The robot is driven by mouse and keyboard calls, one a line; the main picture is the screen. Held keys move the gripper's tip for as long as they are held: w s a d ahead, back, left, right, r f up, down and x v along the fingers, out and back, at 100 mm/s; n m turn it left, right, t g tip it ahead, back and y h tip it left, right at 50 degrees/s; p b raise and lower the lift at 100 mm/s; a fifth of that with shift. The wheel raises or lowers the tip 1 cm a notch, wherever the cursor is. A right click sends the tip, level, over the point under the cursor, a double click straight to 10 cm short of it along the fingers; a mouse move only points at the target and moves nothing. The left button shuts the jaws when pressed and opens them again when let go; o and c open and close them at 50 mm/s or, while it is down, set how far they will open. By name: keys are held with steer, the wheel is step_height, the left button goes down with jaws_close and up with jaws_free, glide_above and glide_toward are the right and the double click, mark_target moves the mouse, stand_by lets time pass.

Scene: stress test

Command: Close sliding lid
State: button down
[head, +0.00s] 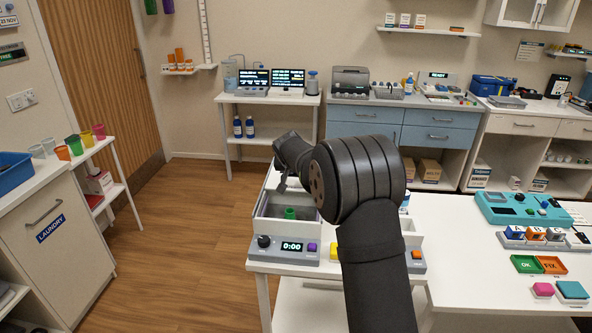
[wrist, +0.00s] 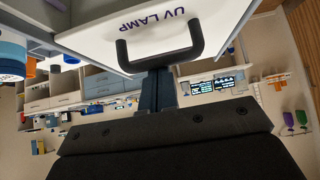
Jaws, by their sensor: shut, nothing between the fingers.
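The UV lamp box (head: 265,229) stands at the left end of the white table, with a green cup (head: 290,213) inside and a panel reading 0:00 (head: 291,246) in front. Its left part is open from above; my arm hides much of the rest. In the wrist view, the white lid (wrist: 88,38) bears the words UV LAMP and a black U-shaped handle (wrist: 160,64). My gripper (wrist: 156,76) is shut and empty, its fingertips right at the handle's bar. I cannot tell whether they touch it.
A teal device (head: 522,209), lettered blocks (head: 535,235), and green and orange trays (head: 540,264) stand on the right of the table. Wooden floor (head: 190,220) lies open to the left. A shelf with two screens (head: 270,97) stands behind.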

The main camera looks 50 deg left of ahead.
steer(key=s+d, duration=1)
steer(key=shift+s+d+f, duration=0.15)
steer(key=shift+s+d, duration=0.1)
steer(key=w+a+r, duration=0.1)
steer(key=w+a, duration=0.2)
steer(key=v, duration=1)
steer(key=shift+r, duration=0.15)
